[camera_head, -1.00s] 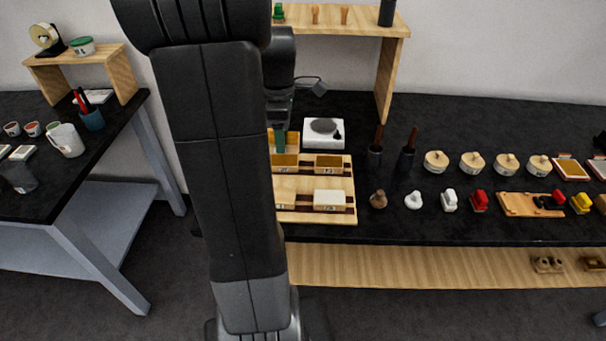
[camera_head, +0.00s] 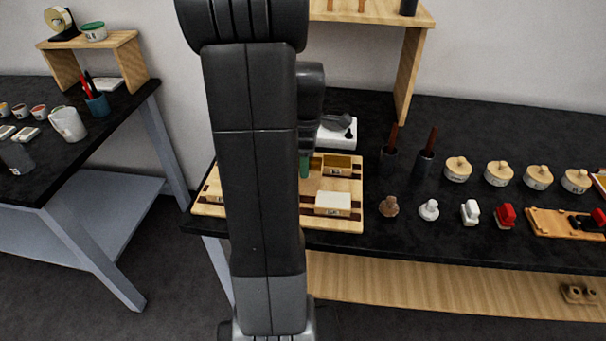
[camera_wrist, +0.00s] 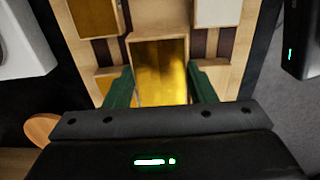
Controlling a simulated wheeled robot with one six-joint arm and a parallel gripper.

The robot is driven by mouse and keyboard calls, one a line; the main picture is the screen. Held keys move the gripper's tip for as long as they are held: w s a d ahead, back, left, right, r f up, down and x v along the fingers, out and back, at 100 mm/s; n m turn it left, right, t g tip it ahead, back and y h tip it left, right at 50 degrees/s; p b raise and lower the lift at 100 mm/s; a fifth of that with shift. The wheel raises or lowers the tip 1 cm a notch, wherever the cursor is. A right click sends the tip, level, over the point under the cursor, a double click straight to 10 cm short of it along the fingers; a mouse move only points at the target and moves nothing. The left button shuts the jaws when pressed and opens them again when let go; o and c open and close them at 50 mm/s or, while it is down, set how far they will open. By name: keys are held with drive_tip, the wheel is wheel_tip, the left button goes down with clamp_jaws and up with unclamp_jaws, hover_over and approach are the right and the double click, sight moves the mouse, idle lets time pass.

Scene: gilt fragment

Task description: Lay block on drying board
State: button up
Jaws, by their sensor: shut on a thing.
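A gilt block (camera_wrist: 160,70), with a shiny gold top and pale wooden sides, is between the green fingers of my gripper (camera_wrist: 160,88). The gripper is shut on it. In the head view my gripper (camera_head: 306,166) is over the drying board (camera_head: 345,224), a pale wooden board with dark strips; my arm hides most of the held block and the board's middle. The wrist view shows the board (camera_wrist: 266,50) beneath the block, but I cannot tell whether they touch.
Another gold-topped block (camera_head: 343,165) and a white-topped block (camera_head: 333,203) lie on the board, close to my gripper. A white device (camera_head: 337,133) stands behind. Dark cups with handles (camera_head: 424,163) and several stamps stand right. A side table (camera_head: 60,155) is left.

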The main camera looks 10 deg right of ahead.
drive_tip(key=shift+f, duration=2.2)
drive_tip(key=shift+f, duration=0.2)
drive_tip(key=o, duration=1)
drive_tip(key=shift+r, duration=0.1)
wheel_tip(320, 180, up, 12)
drive_tip(key=shift+r, duration=0.15)
